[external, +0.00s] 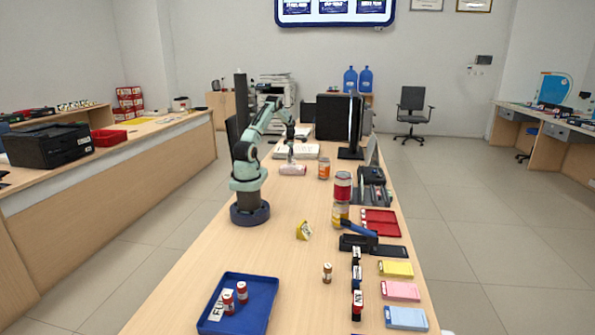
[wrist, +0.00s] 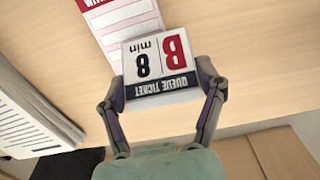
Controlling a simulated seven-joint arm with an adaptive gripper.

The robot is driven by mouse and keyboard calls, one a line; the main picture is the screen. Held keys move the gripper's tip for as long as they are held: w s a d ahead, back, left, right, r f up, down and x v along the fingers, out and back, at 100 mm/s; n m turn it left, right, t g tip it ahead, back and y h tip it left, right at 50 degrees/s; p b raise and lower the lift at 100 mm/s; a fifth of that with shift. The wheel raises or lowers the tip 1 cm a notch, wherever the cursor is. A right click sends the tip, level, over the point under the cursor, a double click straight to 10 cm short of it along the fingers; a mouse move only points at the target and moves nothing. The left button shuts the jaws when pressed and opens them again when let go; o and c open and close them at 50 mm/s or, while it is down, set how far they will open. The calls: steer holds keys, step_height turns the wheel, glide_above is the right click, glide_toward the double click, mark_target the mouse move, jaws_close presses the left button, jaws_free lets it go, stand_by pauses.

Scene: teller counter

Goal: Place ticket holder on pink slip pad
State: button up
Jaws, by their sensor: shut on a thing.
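The ticket holder (wrist: 158,62) is a small white block with a red B, "8 min" and a dark band reading QUEUE TICKET, upside down in the wrist view. My gripper (wrist: 163,85) is shut on it, one finger on each side. In the external view my gripper (external: 291,161) is at the far part of the counter; the holder is too small there to make out clearly. The pink slip pad (external: 401,291) lies flat at the near right of the counter, between a yellow pad (external: 396,269) and a blue pad (external: 405,318), far from my gripper.
A red-headed sheet (wrist: 120,18) lies beyond the holder, and a paper stack (wrist: 30,115) is at left. A blue tray (external: 262,285) is nearer.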

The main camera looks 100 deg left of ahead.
mark_target(291, 163)
steer(key=shift+f, duration=1.45)
steer(key=shift+f, duration=0.1)
steer(key=o, duration=1.2)
steer(key=shift+c, duration=0.2)
